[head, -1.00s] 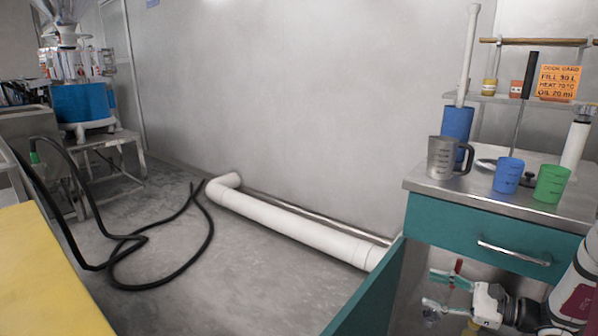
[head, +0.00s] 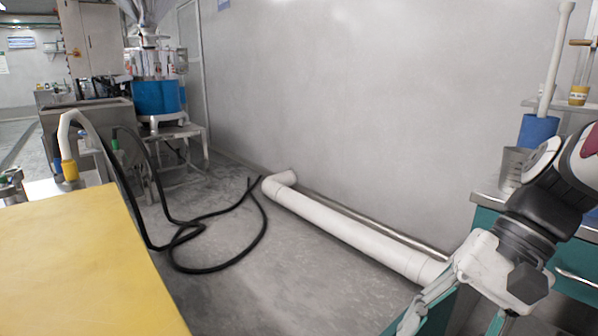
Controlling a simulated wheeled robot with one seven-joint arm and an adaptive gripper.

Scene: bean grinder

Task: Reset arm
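My gripper (head: 425,310) is at the lower right of the head view, at the end of my bent arm. It hangs in front of the open teal cabinet door (head: 438,318) and hides part of it. Its fingers point down and left, and I see them from the side, so I cannot tell whether they are open or shut. I see no object held in it. My arm also covers part of the counter on the right.
The steel-topped teal cabinet (head: 486,216) stands at the right, with a metal jug (head: 513,168) and blue container (head: 537,131) on it. A yellow surface (head: 80,265) is at the left. A black hose (head: 263,225) and white pipe (head: 350,228) lie on the floor between.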

